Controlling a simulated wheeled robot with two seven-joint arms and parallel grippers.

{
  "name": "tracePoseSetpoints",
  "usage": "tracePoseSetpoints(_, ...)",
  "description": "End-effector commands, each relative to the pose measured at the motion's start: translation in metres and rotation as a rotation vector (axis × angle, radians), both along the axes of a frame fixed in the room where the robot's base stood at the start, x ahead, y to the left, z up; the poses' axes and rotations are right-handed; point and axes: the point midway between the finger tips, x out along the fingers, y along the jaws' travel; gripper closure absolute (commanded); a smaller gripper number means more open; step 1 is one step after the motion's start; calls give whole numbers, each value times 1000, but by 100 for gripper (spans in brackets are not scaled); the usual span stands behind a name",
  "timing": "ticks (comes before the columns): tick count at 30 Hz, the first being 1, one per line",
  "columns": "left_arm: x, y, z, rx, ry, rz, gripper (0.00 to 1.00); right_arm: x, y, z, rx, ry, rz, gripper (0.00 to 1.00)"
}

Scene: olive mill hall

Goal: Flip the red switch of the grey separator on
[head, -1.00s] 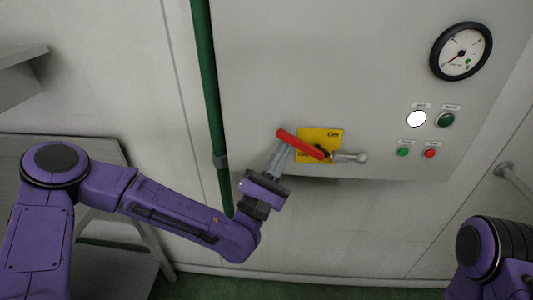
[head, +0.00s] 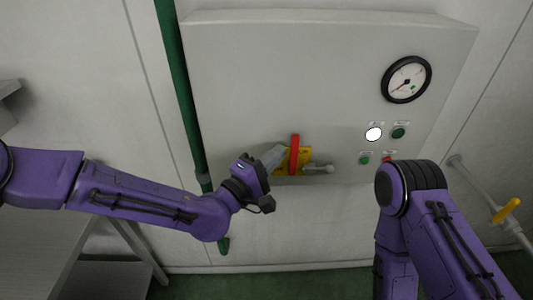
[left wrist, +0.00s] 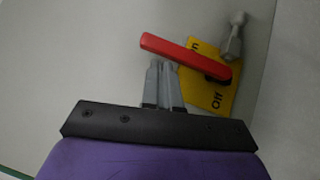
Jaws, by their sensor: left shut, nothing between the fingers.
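The red switch (head: 295,153) is a lever on a yellow plate (head: 306,158) low on the front of the grey separator cabinet (head: 270,80). In the head view the lever stands upright. In the left wrist view the red lever (left wrist: 180,54) slants across the yellow plate (left wrist: 218,97), where "Off" is readable near the lever's lower right end. My left gripper (head: 277,154) is shut and empty, just left of the lever. Its fingertips (left wrist: 164,66) are right beside the lever; I cannot tell whether they touch. My right gripper is not in view.
A grey metal knob handle (head: 319,169) sticks out right of the plate. A gauge (head: 406,79), a white lamp (head: 373,134) and buttons (head: 398,132) are on the right. A green pipe (head: 183,95) runs down left of the cabinet. My right arm stands at lower right.

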Motion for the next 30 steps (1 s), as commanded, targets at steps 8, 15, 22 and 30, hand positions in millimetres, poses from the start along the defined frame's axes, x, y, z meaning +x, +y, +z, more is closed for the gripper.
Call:
tracePoseSetpoints(8, 0, -9, 5, -3, -1, 1, 100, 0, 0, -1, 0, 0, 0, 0)
tracePoseSetpoints(15, -1, -12, 7, -3, -1, 0, 100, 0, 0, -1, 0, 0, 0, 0)
tracePoseSetpoints(22, -1, -13, 7, -4, -1, 0, 100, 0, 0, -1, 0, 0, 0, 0)
tracePoseSetpoints(30, 0, -11, 8, -4, -1, -1, 100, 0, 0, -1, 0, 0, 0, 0)
